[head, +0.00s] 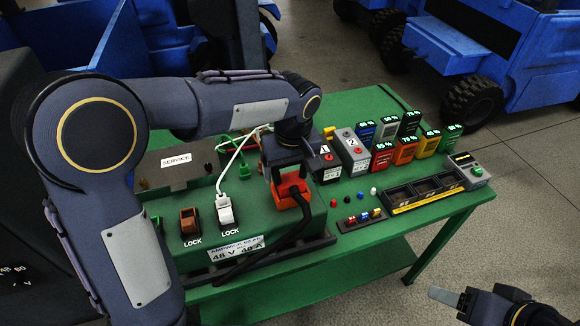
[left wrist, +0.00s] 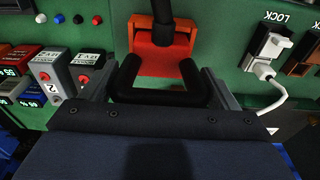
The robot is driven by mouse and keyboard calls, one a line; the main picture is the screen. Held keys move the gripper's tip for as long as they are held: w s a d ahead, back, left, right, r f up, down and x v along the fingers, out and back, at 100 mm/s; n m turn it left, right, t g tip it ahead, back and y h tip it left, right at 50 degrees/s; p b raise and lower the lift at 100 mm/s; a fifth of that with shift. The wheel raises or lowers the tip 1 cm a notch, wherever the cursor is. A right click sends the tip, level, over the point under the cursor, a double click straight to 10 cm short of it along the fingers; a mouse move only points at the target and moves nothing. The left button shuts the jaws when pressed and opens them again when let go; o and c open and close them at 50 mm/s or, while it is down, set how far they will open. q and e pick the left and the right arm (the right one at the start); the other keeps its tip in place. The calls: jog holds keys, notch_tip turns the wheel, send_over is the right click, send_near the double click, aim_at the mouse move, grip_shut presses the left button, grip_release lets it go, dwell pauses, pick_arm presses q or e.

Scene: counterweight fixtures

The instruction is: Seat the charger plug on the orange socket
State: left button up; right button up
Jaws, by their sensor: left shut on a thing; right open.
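My left gripper (head: 286,172) is shut on the black U-shaped handle of the charger plug, over the right part of the green charger box. In the left wrist view the handle (left wrist: 158,97) lies between the two grey fingers. A thick black cable (head: 295,236) runs from the plug down over the box front. An orange-red block (head: 291,190) is right beneath the handle and also shows in the left wrist view (left wrist: 150,63). I cannot tell which part of it is plug and which socket, nor how deep they mate. My right gripper (head: 447,298) is open and empty at lower right, off the table.
A brown switch (head: 190,221) and a white plug (head: 225,210) with a white cord, each marked LOCK, are left of the orange block. Grey numbered blocks (head: 350,150), several coloured percent-marked blocks (head: 405,150) and a black tray (head: 425,192) stand to the right on the green table.

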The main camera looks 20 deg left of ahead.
pick_arm(q)
jog(key=shift+f, duration=0.45)
jog(key=o, duration=1)
jog(key=r, duration=0.5)
jog(key=s+r, duration=0.1)
jog(key=r, duration=0.1)
jog(key=shift+d+r+b, duration=0.25)
jog(key=shift+r+b, duration=0.1)
jog(key=shift+r, duration=0.05)
jog(key=s+a+f+m+t+h, duration=0.1)
jog(key=s+a+m+h, duration=0.25)
jog(key=s+a, duration=0.6)
jog(key=s+f+m+t, duration=0.1)
jog(key=s+f, duration=0.1)
jog(key=s, duration=0.4)
jog(key=s+d+f+t+h, duration=0.1)
jog(key=s+f+t, duration=0.1)
jog(key=s, duration=0.3)
jog(key=shift+s+d+f+m, duration=0.3)
jog(key=shift+s+f+m, duration=0.1)
jog(key=shift+f, duration=0.15)
